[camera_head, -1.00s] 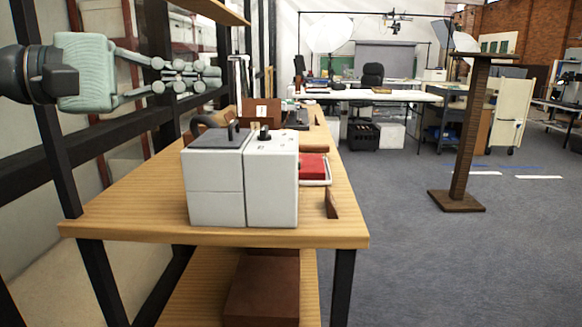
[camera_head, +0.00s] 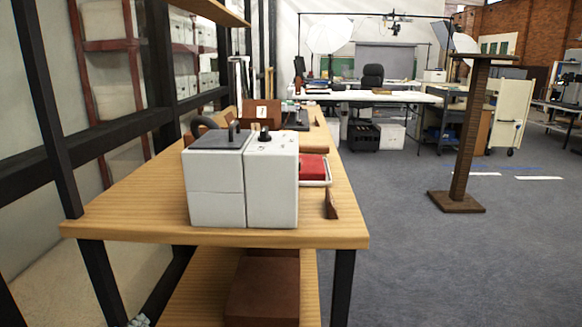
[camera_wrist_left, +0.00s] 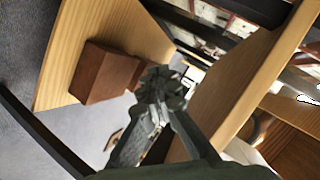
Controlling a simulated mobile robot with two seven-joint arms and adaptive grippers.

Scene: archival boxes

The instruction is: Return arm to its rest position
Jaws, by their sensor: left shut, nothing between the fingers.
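My left gripper (camera_head: 138,321) shows only as a small tip at the bottom left edge of the head view, low beside the table's front left leg. In the left wrist view the left gripper (camera_wrist_left: 163,82) has its fingers together, with nothing seen between them. A brown box (camera_wrist_left: 104,72) lies beyond the fingers to the left in that view, apart from them. It also shows on the lower shelf in the head view (camera_head: 262,291). My right gripper is in neither view.
The wooden table (camera_head: 120,217) carries a white and grey boxy device (camera_head: 243,185), a red item in a white tray (camera_head: 313,168) and other goods. Dark rack posts stand at the left. A brown pedestal (camera_head: 463,140) stands on the open floor at right.

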